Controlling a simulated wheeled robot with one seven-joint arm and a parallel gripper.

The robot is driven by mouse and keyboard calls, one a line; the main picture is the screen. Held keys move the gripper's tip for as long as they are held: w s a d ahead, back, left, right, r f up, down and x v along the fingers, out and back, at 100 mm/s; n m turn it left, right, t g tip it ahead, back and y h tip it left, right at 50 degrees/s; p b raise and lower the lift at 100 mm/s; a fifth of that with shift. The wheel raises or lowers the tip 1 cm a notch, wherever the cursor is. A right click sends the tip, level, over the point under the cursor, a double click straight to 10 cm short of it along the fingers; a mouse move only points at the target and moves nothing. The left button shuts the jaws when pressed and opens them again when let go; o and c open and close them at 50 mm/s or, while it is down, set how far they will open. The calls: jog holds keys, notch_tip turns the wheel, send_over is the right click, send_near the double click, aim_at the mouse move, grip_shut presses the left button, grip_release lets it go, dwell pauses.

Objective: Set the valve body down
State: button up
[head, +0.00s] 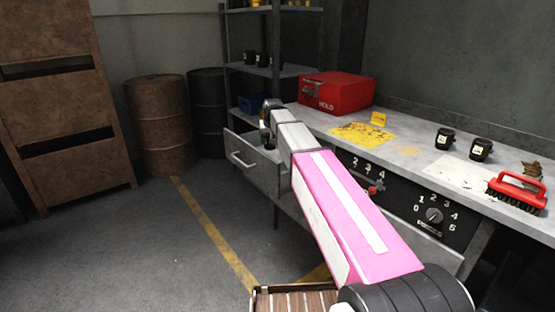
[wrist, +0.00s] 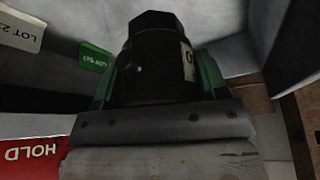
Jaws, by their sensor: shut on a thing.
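The valve body (wrist: 155,65) is a black part with a faceted top and a white label, partly read. It fills the middle of the wrist view. My gripper (wrist: 158,85) is shut on it, with green fingers on both sides. In the head view my gripper (head: 266,137) is at the far end of my pink and grey arm, over or in the open drawer (head: 243,157) at the bench's left end. The part is small there and partly hidden. I cannot tell whether it touches the surface below.
The wrist view shows a white LOT tag (wrist: 20,30), a green LOT tag (wrist: 96,58) and a red HOLD marking (wrist: 30,155). A red HOLD box (head: 335,93), two black labelled parts (head: 445,139) (head: 480,150) and a red brush (head: 517,190) stand on the bench (head: 405,155).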

notch_tip(320, 180, down, 9)
jog(key=shift+r, duration=0.1)
dwell(0.4)
jog(key=shift+f, duration=0.2)
jog(key=o, duration=1.2)
jog(key=v, duration=1.2)
jog(key=shift+r, duration=0.15)
